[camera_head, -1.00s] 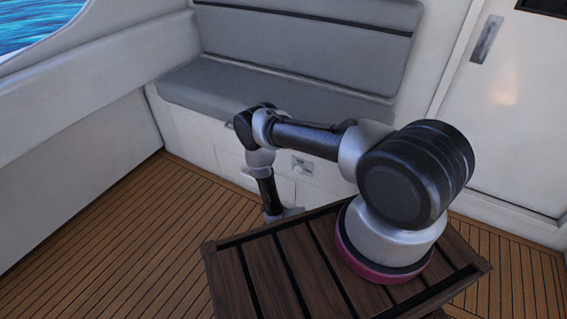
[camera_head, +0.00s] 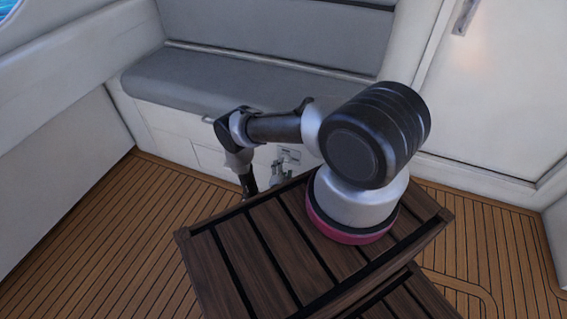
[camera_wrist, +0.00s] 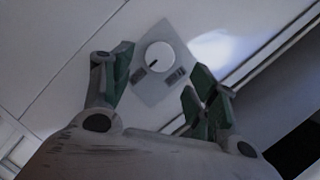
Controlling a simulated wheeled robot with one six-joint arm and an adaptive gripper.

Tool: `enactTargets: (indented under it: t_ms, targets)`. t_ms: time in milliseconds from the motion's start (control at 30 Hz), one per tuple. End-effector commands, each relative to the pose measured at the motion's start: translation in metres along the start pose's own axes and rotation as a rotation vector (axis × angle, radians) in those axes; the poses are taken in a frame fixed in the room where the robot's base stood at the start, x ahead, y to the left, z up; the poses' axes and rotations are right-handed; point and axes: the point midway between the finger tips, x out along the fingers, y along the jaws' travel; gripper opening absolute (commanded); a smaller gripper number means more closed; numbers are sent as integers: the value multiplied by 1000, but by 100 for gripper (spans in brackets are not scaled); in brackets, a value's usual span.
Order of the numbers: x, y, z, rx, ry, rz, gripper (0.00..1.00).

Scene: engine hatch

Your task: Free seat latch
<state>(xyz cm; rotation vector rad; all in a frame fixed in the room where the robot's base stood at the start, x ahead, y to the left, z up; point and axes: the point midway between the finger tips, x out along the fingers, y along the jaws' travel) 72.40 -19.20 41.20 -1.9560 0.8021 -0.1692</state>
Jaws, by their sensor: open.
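The seat latch (camera_wrist: 160,56) shows in the wrist view as a round pale knob with a dark mark on a light square plate, set on a white panel. In the head view the latch plate (camera_head: 290,155) is small, on the white front below the grey seat. My gripper (camera_wrist: 162,72) is open, its two green-padded fingers spread on either side of the plate in the picture. No contact with the knob is visible, and the depth is hard to tell. In the head view my gripper (camera_head: 280,173) is small and partly hidden behind the slatted wooden top.
The grey bench seat (camera_head: 235,84) overhangs the white front above the latch. A slatted dark wooden top (camera_head: 230,250) fills the near middle. Planked floor (camera_head: 100,225) lies open at left. A white door (camera_head: 505,100) stands at right.

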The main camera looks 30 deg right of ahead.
Motion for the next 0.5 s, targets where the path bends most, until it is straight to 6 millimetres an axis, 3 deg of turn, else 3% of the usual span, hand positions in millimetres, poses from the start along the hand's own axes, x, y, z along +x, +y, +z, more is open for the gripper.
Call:
enactTargets:
  t_ms: [233, 500]
  targets:
    - [39, 1, 0, 1, 1, 3, 59]
    - [51, 1, 0, -3, -2, 2, 59]
